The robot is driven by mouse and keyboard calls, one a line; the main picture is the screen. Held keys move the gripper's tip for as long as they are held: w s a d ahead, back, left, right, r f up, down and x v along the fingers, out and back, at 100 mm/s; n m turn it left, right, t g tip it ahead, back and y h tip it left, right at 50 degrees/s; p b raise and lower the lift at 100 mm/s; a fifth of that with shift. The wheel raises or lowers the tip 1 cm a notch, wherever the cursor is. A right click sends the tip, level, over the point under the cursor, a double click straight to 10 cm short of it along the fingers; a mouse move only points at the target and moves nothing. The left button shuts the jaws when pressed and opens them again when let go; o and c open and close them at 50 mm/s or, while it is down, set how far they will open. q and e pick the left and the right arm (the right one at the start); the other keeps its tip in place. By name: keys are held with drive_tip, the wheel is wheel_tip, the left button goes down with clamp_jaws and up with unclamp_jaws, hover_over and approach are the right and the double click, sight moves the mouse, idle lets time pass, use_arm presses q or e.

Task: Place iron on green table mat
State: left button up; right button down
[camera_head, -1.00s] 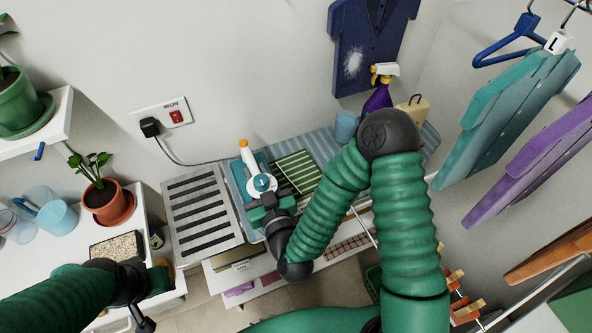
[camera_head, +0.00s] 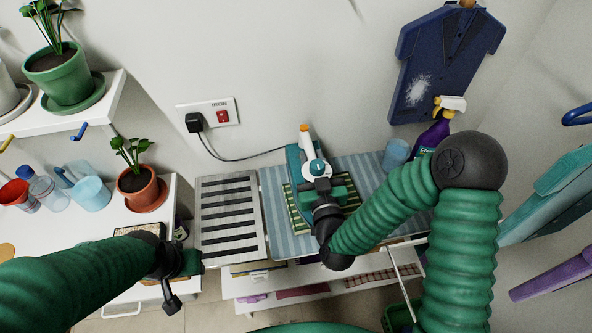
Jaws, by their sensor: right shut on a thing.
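The iron (camera_head: 297,158) is teal with a white and orange top. It is at the upper-left part of the green striped table mat (camera_head: 298,210), overlapping it in the head view. My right gripper (camera_head: 321,184) is shut on the iron, and hides part of it and of the mat. I cannot tell whether the iron touches the mat. The mat lies on the blue striped ironing board (camera_head: 276,220). My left gripper (camera_head: 186,263) is at the lower left, away from the iron, and its jaws are not clear.
A slatted metal rest (camera_head: 229,192) is left of the board. A light blue cup (camera_head: 396,153) and a purple spray bottle (camera_head: 433,133) stand at the right. A potted plant (camera_head: 139,188) and several vessels stand on the left table. A cord runs to the wall socket (camera_head: 210,113).

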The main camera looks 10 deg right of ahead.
drive_tip(key=w+d, duration=0.1)
drive_tip(key=d, duration=0.1)
drive_tip(key=w+d, duration=0.1)
drive_tip(key=d, duration=0.1)
drive_tip(key=shift+w, duration=0.3)
drive_tip(key=shift+w+d+f, duration=0.15)
drive_tip(key=f, duration=0.3)
drive_tip(key=shift+a+f, duration=0.15)
drive_tip(key=shift+a, duration=0.2)
drive_tip(key=c, duration=1.6)
unclamp_jaws()
drive_tip(key=shift+f, duration=0.2)
use_arm(q)
drive_tip(key=shift+s+d+r, duration=0.15)
drive_tip(key=shift+d+r, duration=0.05)
drive_tip(key=shift+r, duration=0.25)
use_arm(e)
drive_tip(key=o, duration=0.5)
drive_tip(key=shift+d, duration=0.15)
